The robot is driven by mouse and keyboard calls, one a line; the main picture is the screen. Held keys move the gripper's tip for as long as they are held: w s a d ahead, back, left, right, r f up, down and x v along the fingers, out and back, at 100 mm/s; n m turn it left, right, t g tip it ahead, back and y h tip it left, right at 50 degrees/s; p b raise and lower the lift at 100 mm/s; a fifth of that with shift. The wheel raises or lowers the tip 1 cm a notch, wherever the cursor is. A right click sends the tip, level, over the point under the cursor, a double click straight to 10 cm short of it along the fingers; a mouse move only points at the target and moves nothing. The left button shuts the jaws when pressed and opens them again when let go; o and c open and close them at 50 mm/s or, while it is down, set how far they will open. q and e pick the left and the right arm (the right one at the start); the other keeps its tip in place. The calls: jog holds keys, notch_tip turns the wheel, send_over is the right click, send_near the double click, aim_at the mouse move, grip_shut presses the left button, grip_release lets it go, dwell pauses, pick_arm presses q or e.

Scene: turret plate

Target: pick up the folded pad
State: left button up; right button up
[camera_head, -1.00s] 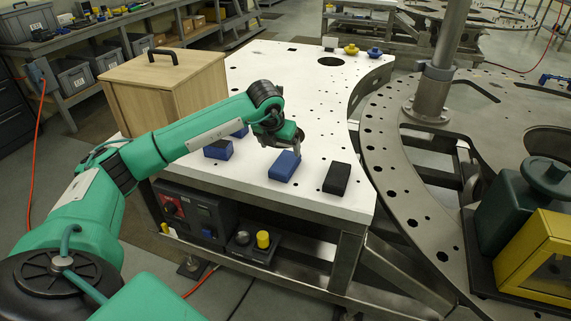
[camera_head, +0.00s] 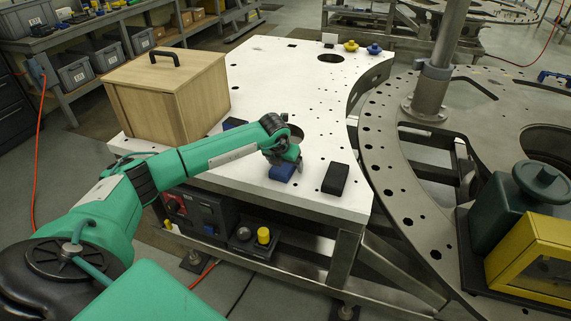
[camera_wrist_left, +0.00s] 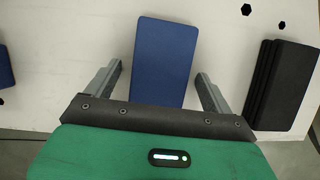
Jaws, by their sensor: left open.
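A blue block-like pad (camera_head: 282,173) lies on the white table top, partly hidden by my left gripper (camera_head: 286,161). In the left wrist view my left gripper (camera_wrist_left: 158,70) is open, its fingers on either side of the near part of the blue pad (camera_wrist_left: 166,52). I cannot tell whether the fingers touch it. A black pad (camera_head: 336,179) lies to the right of the gripper. In the left wrist view the black pad (camera_wrist_left: 283,84) shows layered, folded-looking edges and is outside the right finger. My right gripper is not in view.
Another blue piece (camera_head: 235,123) lies behind my left arm, near the wooden box (camera_head: 165,90). The white table (camera_head: 275,75) has holes and is mostly clear at the back. A grey ring-shaped plate (camera_head: 392,165) stands at the right.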

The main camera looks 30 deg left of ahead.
pick_arm(q)
jog(key=c, duration=1.1)
jog(key=shift+o, duration=0.2)
jog(key=shift+r, duration=0.1)
jog(key=shift+r+b, duration=0.3)
jog(key=shift+r, duration=0.25)
notch_tip(320, 180, up, 19)
jog(key=b, duration=0.5)
jog(key=shift+f, duration=0.1)
